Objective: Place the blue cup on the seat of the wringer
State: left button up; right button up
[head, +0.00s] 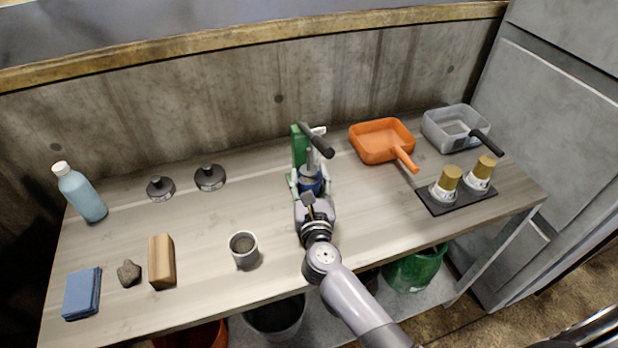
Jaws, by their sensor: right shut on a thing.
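The wringer (299,146) stands at the back middle of the bench, with a green upright, a dark lever handle and pale metal parts. The blue cup (311,180) is at the wringer, under the lever and in front of the green upright. My right gripper (309,192) reaches in from the front and is shut on the blue cup. The gripper hides the cup's lower part and the wringer's seat, so I cannot tell whether the cup touches the seat. My left gripper is not in view.
A grey cup (245,263) stands left of my right arm. An orange scoop (381,142) and clear scoop (455,128) lie at the back right, near two gold-capped jars on a black tray (437,208). A wood block (161,262) stands left.

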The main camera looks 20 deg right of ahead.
jog(key=o, duration=1.3)
jog(key=shift+f, duration=0.1)
jog(key=s, duration=0.3)
jog(key=s+a+b, duration=0.1)
jog(key=s, duration=0.3)
jog(key=s+a, duration=0.1)
jog(key=s, duration=0.3)
jog(key=shift+a+b, duration=0.1)
jog(key=shift+b, duration=0.25)
jog(key=shift+s+a+r, duration=0.1)
jog(key=shift+s+r, duration=0.1)
jog(key=shift+s, duration=0.25)
